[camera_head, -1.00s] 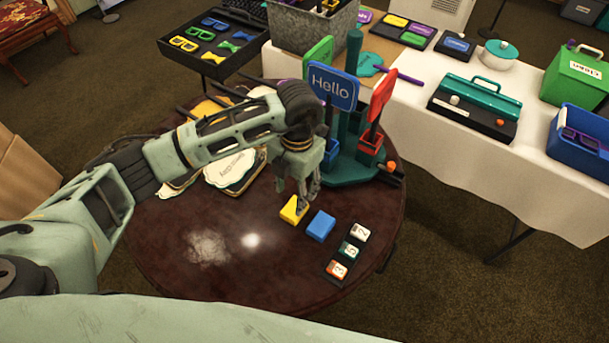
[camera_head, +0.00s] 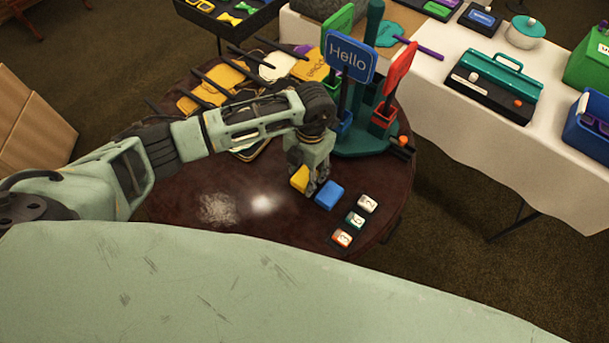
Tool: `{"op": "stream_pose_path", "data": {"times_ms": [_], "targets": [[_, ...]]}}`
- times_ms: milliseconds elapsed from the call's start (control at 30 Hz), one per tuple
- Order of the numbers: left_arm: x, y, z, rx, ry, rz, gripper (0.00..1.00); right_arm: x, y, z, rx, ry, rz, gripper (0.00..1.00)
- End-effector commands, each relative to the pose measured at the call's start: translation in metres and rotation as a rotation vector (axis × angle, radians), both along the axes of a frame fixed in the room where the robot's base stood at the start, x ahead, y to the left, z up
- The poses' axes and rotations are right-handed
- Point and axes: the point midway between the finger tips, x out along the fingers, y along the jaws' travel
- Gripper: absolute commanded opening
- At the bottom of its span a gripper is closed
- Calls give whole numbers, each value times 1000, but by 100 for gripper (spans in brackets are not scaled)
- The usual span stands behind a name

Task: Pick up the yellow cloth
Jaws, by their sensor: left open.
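The yellow cloth (camera_head: 300,179), a small folded block-like piece, lies on the dark round table (camera_head: 180,192). A blue folded piece (camera_head: 329,195) of similar size lies just to its right. My left gripper (camera_head: 311,186) points down at the yellow cloth, with its fingers open right at it and covering its right part. I cannot tell whether the fingers touch it. My right gripper is not in view.
A green stand with a blue "Hello" sign (camera_head: 350,57) and a red sign (camera_head: 401,70) rises behind the gripper. Several number blocks (camera_head: 354,220) lie to the right. Paddle signs (camera_head: 205,92) crowd the table's back left. A white-covered table (camera_head: 480,130) stands at right.

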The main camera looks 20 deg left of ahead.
Motion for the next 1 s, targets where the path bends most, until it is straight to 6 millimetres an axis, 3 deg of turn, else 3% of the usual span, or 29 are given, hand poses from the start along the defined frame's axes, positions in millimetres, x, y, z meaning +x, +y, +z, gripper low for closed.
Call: {"op": "stream_pose_path", "data": {"times_ms": [367, 767, 967, 1000], "targets": [[0, 0, 1, 0, -1, 0, 19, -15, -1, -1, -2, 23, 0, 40], [1, -1, 9, -1, -4, -1, 18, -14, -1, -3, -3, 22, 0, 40], [2, 0, 41, -2, -7, -2, 18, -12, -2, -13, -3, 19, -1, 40], [-4, 8, 45, 1, -4, 1, 18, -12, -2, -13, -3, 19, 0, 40]]}}
